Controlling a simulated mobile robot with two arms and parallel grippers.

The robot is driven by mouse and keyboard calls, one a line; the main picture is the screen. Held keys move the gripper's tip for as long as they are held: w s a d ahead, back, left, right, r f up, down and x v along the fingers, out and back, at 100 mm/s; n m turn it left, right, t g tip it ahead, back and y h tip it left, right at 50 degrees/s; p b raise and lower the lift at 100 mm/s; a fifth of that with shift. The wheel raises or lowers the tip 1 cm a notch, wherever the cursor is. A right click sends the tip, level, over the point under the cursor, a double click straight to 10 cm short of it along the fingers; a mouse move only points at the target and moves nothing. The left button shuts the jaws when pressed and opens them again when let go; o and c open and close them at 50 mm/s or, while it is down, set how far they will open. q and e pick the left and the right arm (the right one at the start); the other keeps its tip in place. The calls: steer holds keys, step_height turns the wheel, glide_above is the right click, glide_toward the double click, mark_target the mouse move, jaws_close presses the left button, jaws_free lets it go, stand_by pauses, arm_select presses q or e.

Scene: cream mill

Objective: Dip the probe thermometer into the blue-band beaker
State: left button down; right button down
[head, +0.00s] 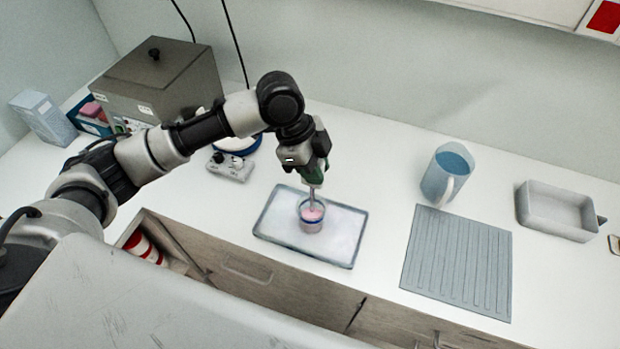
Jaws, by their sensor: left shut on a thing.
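The beaker is small and clear with a blue band, and stands upright on a grey tray (345,255). My right gripper is not in view.
A blue jug (447,174) and a ribbed grey mat (457,262) are at right, with an empty pale bin (556,211) beyond. A metal box (160,82) and a small knobbed device (229,166) are at left. An open drawer (160,245) lies below the counter's front edge.

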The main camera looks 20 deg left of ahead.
arm_select(q)
steer(key=shift+r+p, duration=1.75)
steer(key=shift+r, duration=0.2)
steer(key=shift+r+p, duration=0.5)
steer(key=shift+r, duration=0.8)
steer(key=n+t, duration=0.1)
steer(key=n, duration=0.2)
steer(key=shift+n, duration=0.3)
steer(key=shift+f, duration=0.1)
